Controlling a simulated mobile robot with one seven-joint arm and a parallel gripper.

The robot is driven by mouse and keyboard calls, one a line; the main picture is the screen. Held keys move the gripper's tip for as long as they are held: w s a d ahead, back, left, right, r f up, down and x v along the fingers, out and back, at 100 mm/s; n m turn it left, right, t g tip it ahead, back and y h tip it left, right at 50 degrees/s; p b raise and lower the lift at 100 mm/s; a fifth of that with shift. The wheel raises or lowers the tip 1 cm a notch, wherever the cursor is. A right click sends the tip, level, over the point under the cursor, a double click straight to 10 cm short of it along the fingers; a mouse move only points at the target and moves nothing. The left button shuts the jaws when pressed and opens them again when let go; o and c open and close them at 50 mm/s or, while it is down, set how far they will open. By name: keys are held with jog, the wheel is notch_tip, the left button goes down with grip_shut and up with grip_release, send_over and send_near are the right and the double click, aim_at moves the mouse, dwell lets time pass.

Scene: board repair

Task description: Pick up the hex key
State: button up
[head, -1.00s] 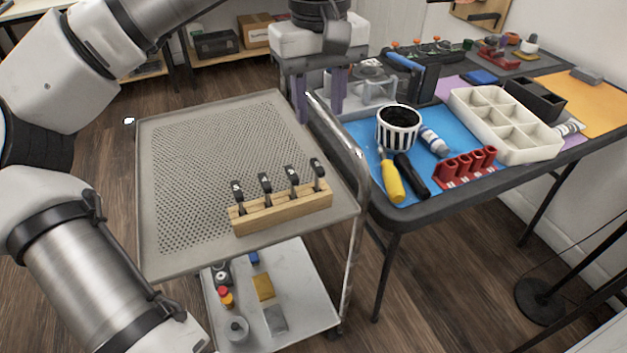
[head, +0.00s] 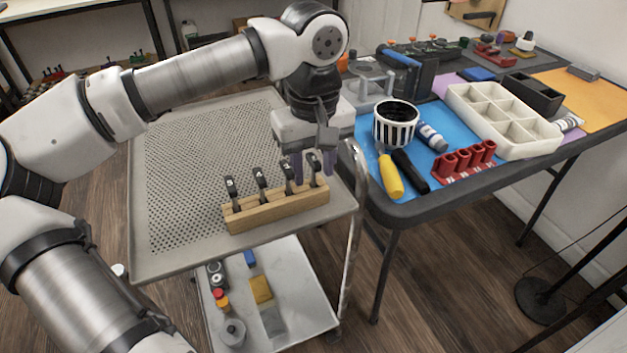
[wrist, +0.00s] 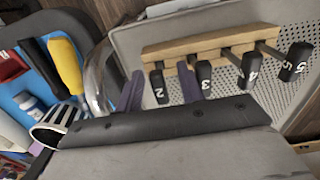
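Several hex keys with black numbered handles stand in a row in a wooden block (head: 276,211) on the cart's top. The rightmost hex key (head: 314,164) in the head view appears to be the one marked 2 (wrist: 160,86) in the wrist view. My gripper (head: 313,168) points down over this right end of the block. Its two purple fingers are apart, and in the wrist view the 2 handle shows between them (wrist: 160,74). It is open and holds nothing.
The perforated cart top (head: 185,175) is clear left of the block. A metal cart handle (head: 357,175) rises close to the right of my gripper. Beyond it, a table holds a striped cup (head: 396,126), a yellow-handled tool (head: 390,176) and a white divided tray (head: 500,122).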

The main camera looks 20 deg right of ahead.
jog(key=shift+f, duration=0.35)
grip_shut()
jog(key=shift+r, duration=0.1)
